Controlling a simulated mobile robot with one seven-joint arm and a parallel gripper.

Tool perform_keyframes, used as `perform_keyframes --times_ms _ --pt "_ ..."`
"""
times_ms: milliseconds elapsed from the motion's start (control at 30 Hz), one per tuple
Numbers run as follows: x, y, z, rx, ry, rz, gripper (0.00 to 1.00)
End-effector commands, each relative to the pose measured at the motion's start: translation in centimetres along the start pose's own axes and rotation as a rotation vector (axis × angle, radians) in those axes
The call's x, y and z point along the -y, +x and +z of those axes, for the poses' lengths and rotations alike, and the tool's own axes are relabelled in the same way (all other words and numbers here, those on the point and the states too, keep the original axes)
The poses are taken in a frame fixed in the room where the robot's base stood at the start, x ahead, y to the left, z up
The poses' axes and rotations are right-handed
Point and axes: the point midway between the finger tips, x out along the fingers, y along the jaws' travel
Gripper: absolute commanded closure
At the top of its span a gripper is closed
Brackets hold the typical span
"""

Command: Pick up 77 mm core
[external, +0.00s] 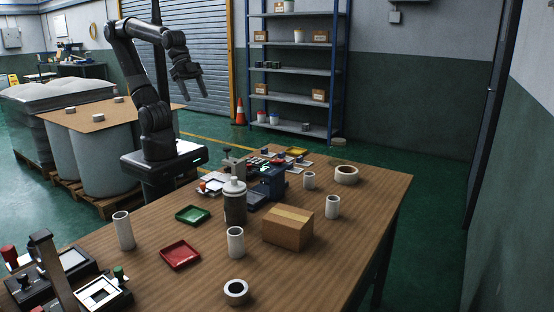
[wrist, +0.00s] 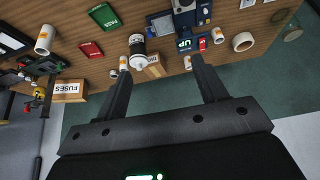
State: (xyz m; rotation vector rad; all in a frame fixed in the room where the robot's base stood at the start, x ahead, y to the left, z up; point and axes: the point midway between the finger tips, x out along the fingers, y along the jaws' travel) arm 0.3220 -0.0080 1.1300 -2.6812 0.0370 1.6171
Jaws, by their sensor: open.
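Several pale cores stand upright on the wooden table (external: 375,205). One tall core (external: 124,232) is at the left, another (external: 235,242) near the middle. Shorter ones stand to the right, one beside the box (external: 333,208) and one farther back (external: 309,180). A wide, low ring (external: 346,168) lies at the back right, and a short dark-lined roll (external: 236,285) at the front. I cannot read which is the 77 mm core. My gripper (external: 192,99) is raised behind the table, open and empty, apart from every core. Its spread fingers show in the wrist view (wrist: 160,68).
A dark bottle (external: 235,205), a cardboard box (external: 287,232), a red tray (external: 180,256) and a green tray (external: 192,214) stand among the cores. A blue device (external: 269,184) is at the back, and dark equipment (external: 65,270) at the front left. The right table end is clear.

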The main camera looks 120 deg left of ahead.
Motion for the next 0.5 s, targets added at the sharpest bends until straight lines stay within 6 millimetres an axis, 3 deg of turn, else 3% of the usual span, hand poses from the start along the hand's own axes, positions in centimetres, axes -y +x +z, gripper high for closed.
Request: perform_keyframes --times_ms 267,500 --pt "-2.7 3.8 -7.9 0.027 0.056 0.036 0.35" --pt "-5.9 8.8 -13.9 0.044 0.103 0.061 0.35"
